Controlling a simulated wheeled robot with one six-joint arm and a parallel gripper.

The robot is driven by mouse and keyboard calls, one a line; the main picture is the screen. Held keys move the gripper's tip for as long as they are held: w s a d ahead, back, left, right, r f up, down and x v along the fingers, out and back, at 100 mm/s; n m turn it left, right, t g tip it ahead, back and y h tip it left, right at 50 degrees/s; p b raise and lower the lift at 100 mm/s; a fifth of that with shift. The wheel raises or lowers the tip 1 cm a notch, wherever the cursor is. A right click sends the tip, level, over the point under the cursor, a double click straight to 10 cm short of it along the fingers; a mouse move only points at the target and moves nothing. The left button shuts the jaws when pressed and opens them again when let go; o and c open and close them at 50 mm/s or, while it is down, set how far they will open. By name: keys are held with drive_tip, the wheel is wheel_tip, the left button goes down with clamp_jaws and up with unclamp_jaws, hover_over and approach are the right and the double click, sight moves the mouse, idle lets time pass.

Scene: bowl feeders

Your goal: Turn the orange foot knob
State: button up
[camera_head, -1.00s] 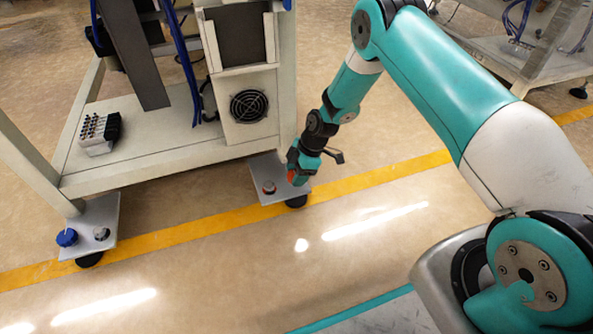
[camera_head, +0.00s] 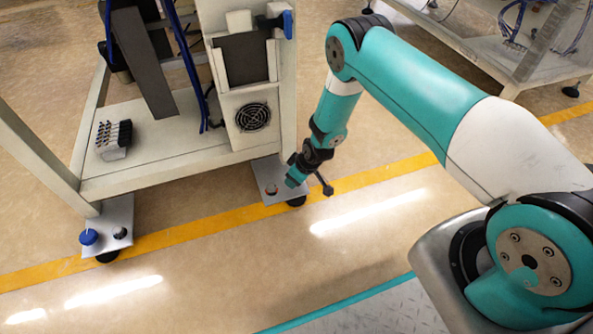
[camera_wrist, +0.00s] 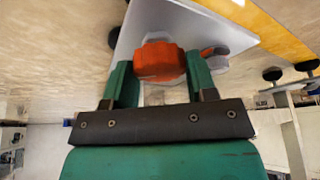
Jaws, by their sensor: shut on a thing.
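The orange foot knob (camera_wrist: 158,62) is a lobed knob on a pale metal foot plate (camera_wrist: 190,18) in the wrist view. My gripper's two green fingers (camera_wrist: 159,82) stand on either side of it and are shut on it. In the head view my gripper (camera_head: 292,178) is down at the machine's right foot plate (camera_head: 263,170) and hides the orange knob. A smaller grey knob with a reddish side (camera_wrist: 215,58) is beside the orange knob, close to the right finger. It also shows in the head view (camera_head: 271,190).
The machine frame (camera_head: 170,175) with a fan panel (camera_head: 253,117) rises behind the foot.

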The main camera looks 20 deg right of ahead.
drive_tip(key=m+h+p, duration=0.1)
drive_tip(key=m, duration=0.2)
drive_tip(key=m+t+h+p, duration=0.1)
drive_tip(key=m, duration=0.2)
drive_tip(key=shift+a, duration=0.15)
drive_tip(key=m+h, duration=0.1)
drive_tip(key=m, duration=0.2)
drive_tip(key=m+h, duration=0.1)
drive_tip(key=m, duration=0.1)
drive_tip(key=shift+m+g, duration=0.3)
drive_tip(key=shift+m, duration=0.1)
drive_tip(key=shift+h, duration=0.3)
drive_tip(key=o, duration=0.9)
drive_tip(key=shift+p+v, duration=4.4)
drive_tip(key=shift+v, duration=4.35)
